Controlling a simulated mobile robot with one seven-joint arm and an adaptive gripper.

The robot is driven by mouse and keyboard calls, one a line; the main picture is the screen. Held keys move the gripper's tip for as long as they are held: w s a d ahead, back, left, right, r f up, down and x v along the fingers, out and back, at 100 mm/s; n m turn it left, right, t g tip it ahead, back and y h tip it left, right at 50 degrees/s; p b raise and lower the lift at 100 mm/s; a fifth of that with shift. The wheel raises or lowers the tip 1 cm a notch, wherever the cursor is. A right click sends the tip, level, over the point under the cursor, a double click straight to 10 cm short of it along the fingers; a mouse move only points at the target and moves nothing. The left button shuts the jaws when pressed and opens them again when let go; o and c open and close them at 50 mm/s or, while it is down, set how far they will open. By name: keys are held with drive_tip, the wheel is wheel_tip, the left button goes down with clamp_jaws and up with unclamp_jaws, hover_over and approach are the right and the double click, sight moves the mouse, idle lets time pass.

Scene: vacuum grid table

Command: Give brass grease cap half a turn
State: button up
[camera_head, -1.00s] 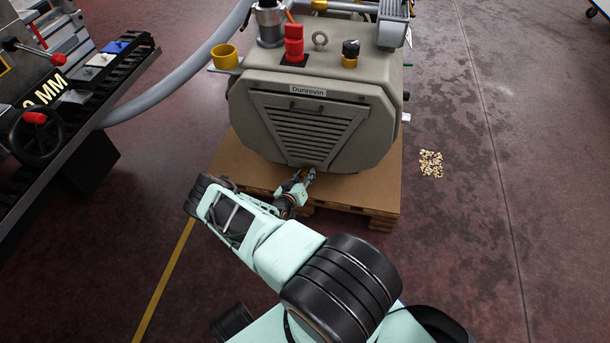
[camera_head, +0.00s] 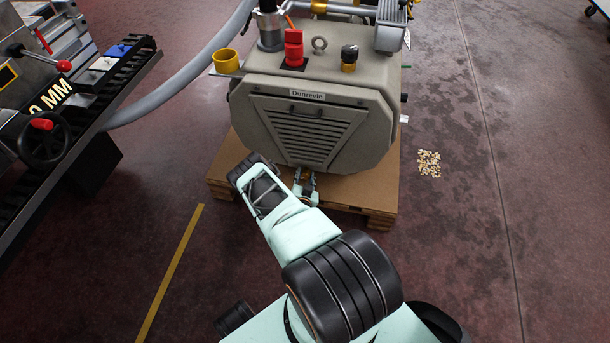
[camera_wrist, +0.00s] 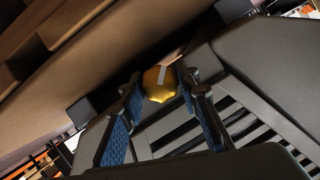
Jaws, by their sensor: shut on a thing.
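The brass grease cap (camera_wrist: 160,84) shows in the wrist view as a rounded golden knob with a pale mark on its face. My gripper (camera_wrist: 162,92) has a finger on either side of the cap and is shut on it. In the head view my gripper (camera_head: 305,178) is at the low front of the grey vacuum pump (camera_head: 309,125), close to its bottom edge. The cap is too small or hidden to make out in the head view.
The pump stands on a wooden pallet (camera_head: 372,195). A red switch (camera_head: 294,48), a black knob (camera_head: 350,55) and a yellow cup (camera_head: 226,61) are on top. A black handwheel (camera_head: 43,138) belongs to a machine at left. The floor at right is open, with scattered chips (camera_head: 429,163).

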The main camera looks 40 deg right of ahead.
drive_tip(key=m+t+b, duration=0.1)
drive_tip(key=m, duration=0.1)
drive_tip(key=m+t+y, duration=0.1)
drive_tip(key=m, duration=0.1)
drive_tip(key=shift+s+f+m+t+b, duration=0.1)
drive_tip(key=shift+f+m+t+b, duration=0.1)
drive_tip(key=shift+m+t+b, duration=0.15)
drive_tip(key=shift+r+m+t+b, duration=0.1)
drive_tip(key=shift+m+t+b, duration=0.65)
drive_tip(key=shift+m, duration=0.9)
drive_tip(key=shift+r, duration=0.1)
drive_tip(key=o, duration=1.2)
drive_tip(key=shift+c, duration=0.2)
